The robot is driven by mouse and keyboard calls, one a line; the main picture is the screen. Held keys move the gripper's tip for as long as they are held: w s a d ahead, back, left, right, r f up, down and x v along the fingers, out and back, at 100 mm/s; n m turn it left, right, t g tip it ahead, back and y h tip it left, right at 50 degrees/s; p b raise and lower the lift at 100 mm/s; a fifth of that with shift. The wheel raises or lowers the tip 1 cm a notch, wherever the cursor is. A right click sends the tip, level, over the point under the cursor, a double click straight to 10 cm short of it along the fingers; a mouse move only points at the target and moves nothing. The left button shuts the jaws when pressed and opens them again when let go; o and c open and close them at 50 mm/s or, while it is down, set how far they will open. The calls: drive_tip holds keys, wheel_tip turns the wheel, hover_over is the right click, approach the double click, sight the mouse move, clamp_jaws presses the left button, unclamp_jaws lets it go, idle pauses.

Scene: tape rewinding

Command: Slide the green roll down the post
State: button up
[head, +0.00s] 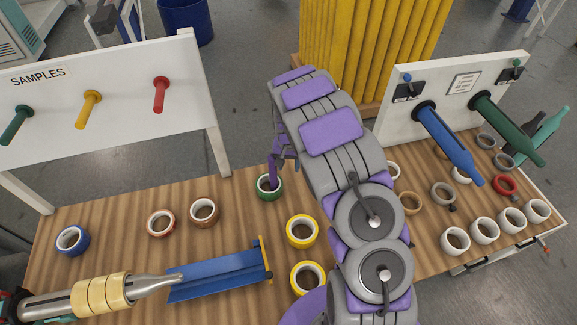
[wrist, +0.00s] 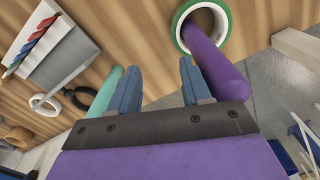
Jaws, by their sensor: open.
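The green roll (head: 268,186), with a pale core, lies on the wooden table below my gripper (head: 279,160). In the wrist view, the green roll (wrist: 202,27) is at the top right, beyond the fingertips of my gripper (wrist: 160,66). The fingers are apart with nothing between them. A purple bar reaches into or across the roll's opening; I cannot tell which. A green post (head: 16,125) sticks out of the SAMPLES board (head: 120,115) at the left. A longer dark green post (head: 507,130) sticks out of the right board (head: 395,122). Neither carries a roll.
Yellow (head: 89,108) and red (head: 160,95) posts share the SAMPLES board; a blue post (head: 448,142) is on the right board. Blue (head: 72,229), red, brown and yellow (head: 302,220) rolls lie around a blue trough (head: 215,278). White rolls (head: 484,231) crowd the right.

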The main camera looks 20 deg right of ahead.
wheel_tip(320, 180, up, 16)
drive_tip(key=shift+p, duration=0.4)
drive_tip(key=shift+f, duration=0.1)
idle(0.8)
